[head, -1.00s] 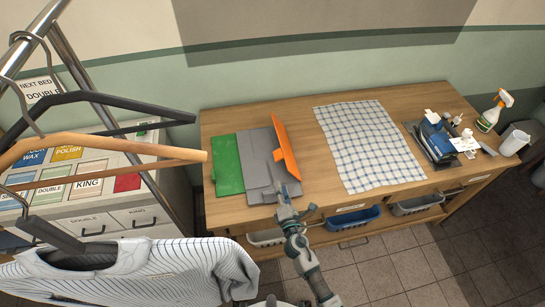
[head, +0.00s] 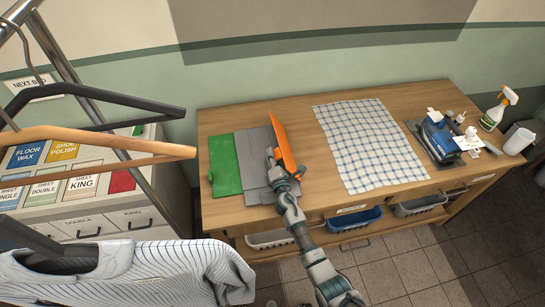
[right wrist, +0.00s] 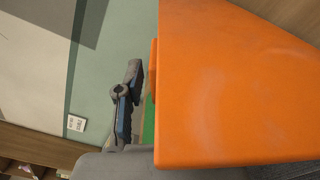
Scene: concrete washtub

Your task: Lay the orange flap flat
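The orange flap (head: 284,142) stands raised and tilted along the right side of a grey folding board (head: 257,152). A green flap (head: 225,165) lies flat on the board's left. My right gripper (head: 273,160) is at the flap's near end, on its left side, low over the grey panel. In the right wrist view the orange flap (right wrist: 235,90) fills the right half, and one dark finger with a blue pad (right wrist: 125,105) shows just left of it. The other finger is not clear, and I cannot tell whether they touch. My left gripper is not in view.
A checked cloth (head: 368,145) lies right of the board. An iron (head: 440,137), a spray bottle (head: 496,110) and a white cup (head: 518,140) stand at the table's right. Baskets (head: 355,218) sit under the front edge. Hangers (head: 95,140) and a striped shirt (head: 150,270) are at left.

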